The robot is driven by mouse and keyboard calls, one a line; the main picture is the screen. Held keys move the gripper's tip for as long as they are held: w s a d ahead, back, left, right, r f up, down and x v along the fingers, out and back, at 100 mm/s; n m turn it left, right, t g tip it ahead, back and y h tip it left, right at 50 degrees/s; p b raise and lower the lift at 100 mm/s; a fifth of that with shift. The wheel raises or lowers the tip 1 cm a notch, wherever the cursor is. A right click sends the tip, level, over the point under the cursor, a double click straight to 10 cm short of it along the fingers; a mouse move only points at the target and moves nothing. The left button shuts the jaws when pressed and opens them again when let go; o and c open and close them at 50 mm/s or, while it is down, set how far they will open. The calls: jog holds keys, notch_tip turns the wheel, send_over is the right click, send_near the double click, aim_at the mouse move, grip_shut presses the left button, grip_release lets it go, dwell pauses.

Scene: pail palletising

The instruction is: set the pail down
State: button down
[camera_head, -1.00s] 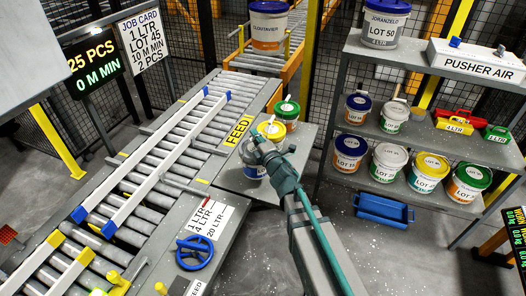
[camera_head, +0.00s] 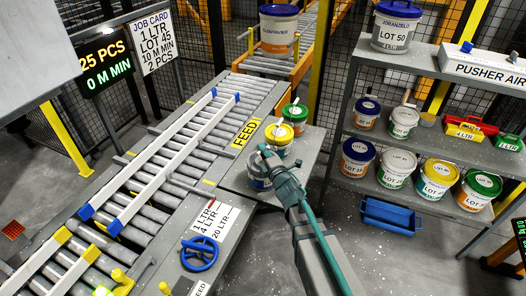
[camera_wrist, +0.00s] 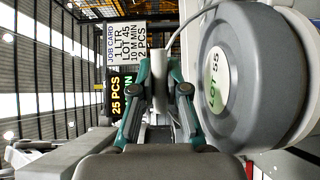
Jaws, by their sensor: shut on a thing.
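The held pail (camera_head: 258,178) is pale with a grey lid and stands upright at the near left part of the grey side table (camera_head: 309,153). The gripper (camera_wrist: 160,125) is shut at the pail's handle, with a pale curved bail running over to the pail. Whether the pail's base touches the table is hidden.
A yellow-lidded pail (camera_head: 279,134) and a green-lidded pail (camera_head: 294,113) stand just behind on the table. The roller conveyor (camera_head: 180,150) with white guide rails lies left. A blue handwheel (camera_head: 200,254) is in front. A shelf rack (camera_head: 420,147) with several pails stands right.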

jog(key=c, duration=1.2)
grip_release()
jog(key=shift+f, duration=0.1)
jog(key=shift+r, duration=0.25)
jog(key=p+v, duration=0.8)
jog(key=v, duration=0.4)
jog(key=shift+f, duration=0.1)
